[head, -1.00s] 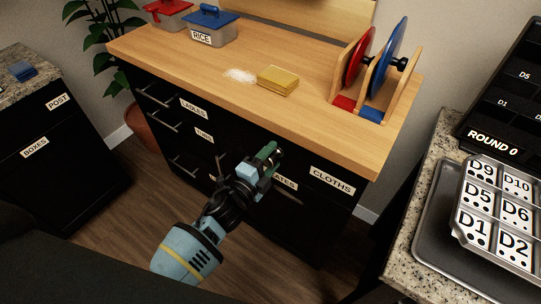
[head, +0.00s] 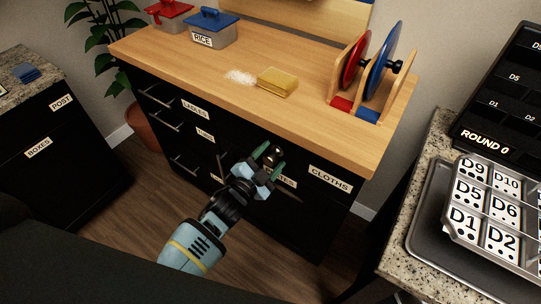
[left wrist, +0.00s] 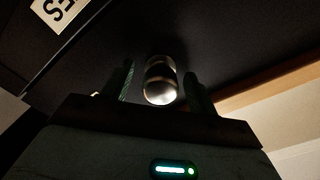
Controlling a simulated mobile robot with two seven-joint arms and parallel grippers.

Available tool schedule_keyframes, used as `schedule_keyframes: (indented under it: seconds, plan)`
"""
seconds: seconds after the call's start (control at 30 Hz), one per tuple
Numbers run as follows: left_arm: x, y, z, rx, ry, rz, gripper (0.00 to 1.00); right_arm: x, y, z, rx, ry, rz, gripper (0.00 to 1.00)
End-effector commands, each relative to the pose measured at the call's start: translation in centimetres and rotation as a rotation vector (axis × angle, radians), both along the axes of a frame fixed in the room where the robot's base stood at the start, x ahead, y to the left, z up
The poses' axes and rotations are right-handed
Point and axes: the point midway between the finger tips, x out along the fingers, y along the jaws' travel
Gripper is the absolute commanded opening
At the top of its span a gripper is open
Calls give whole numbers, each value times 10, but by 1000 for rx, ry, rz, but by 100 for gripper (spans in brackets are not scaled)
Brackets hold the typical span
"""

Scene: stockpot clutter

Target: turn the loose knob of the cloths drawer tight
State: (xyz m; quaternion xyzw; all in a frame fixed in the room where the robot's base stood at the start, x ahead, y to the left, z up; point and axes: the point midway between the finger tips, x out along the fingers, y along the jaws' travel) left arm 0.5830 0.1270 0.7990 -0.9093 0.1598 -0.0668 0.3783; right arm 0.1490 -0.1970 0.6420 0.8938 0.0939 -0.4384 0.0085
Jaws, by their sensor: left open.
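The cloths drawer (head: 312,196) is a black front at the right of the wooden-topped cabinet, with a white CLOTHS label (head: 330,177). A round dark, shiny knob (head: 273,154) shows at my left gripper (head: 270,159), left of that label. In the left wrist view the metallic knob (left wrist: 160,82) stands out from the black front between the two open green fingers of my left gripper (left wrist: 158,90). A gap shows on each side, so the fingers do not look closed on it. Whether the knob is loose cannot be seen. My right gripper is not in view.
The wooden top overhangs the drawers. A granite counter with a tray (head: 425,232) stands at the right.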

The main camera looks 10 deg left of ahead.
Motion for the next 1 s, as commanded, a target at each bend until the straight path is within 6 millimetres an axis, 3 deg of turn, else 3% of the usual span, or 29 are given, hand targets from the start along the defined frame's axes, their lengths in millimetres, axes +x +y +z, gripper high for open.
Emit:
schedule_keyframes:
  seconds: [0.17, 0.43, 0.7, 0.93, 1.0]
  plan:
    - [1, 0, 3, -187, 65, 0, 58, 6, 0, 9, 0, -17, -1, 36]
    - [0, 0, 1, -264, 95, -1, 58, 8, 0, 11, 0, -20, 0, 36]
    - [1, 0, 2, -577, 208, 0, 58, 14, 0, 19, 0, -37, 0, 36]
    - [0, 0, 0, -597, 217, 0, 58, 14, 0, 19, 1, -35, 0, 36]
    - [0, 0, 0, -596, 216, 0, 49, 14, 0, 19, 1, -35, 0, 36]
